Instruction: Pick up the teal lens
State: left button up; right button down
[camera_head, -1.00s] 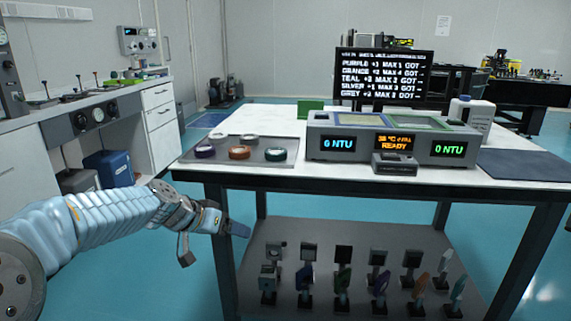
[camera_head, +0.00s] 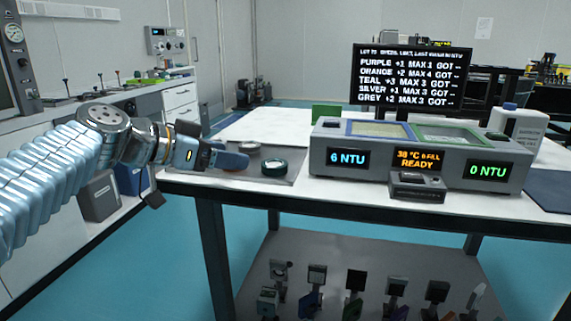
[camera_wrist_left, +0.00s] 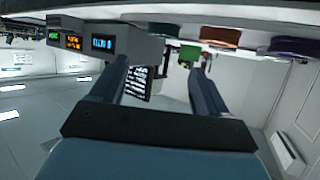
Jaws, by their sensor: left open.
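The teal lens (camera_head: 274,167), a dark green ring with a pale centre, lies on the grey tray (camera_head: 286,182) at the left end of the table. My left gripper (camera_head: 238,161) is close to its left, at about tray height, pointing right. In the left wrist view, which is upside down, the two fingers (camera_wrist_left: 160,80) are spread with nothing held between them. The teal lens (camera_wrist_left: 157,30) shows at the top edge, beside the orange lens (camera_wrist_left: 220,37) and the purple lens (camera_wrist_left: 290,48).
A pale lens (camera_head: 250,147) lies behind the teal one. The grey instrument (camera_head: 440,163) with lit displays stands right of the tray. A green block (camera_head: 326,115) and a screen (camera_head: 408,77) are behind. Optics on posts fill the lower shelf (camera_head: 262,250).

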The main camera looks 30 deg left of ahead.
pick_arm(q)
send_near(273, 163)
jog(key=x, duration=0.3)
jog(key=shift+d+p, duration=0.25)
jog(key=shift+p, duration=0.05)
jog(key=p+x, duration=0.1)
jog(key=x, duration=0.4)
jog(key=shift+a+f, duration=0.15)
jog(key=c, duration=0.8)
